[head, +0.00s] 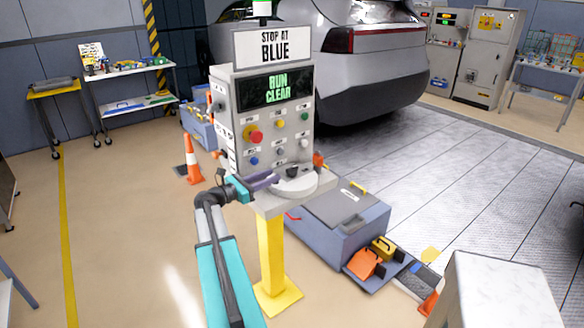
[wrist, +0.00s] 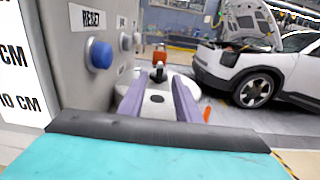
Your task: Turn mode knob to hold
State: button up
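A grey control panel (head: 230,110) stands on a yellow post, with several buttons and knobs on its face. The labels are too small to tell which one is the mode knob. A white round dial (head: 296,186) with a dark knob (head: 292,171) sits on its ledge; the dial also shows in the wrist view (wrist: 157,122). My gripper (head: 274,180) is just left of the dial, in front of the panel.
The display (head: 275,89) reads RUN CLEAR, under a sign (head: 272,47) reading STOP AT BLUE. A red emergency button (head: 256,136) protrudes from the panel. A blue-grey chest (head: 345,235) stands right of the post. An orange cone (head: 193,163) stands behind left.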

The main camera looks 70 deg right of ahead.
aim_at(287, 170)
jog(key=p+x, duration=0.3)
jog(key=x, duration=0.7)
jog(key=shift+s+d, duration=0.2)
jog(key=shift+d, duration=0.1)
grip_shut()
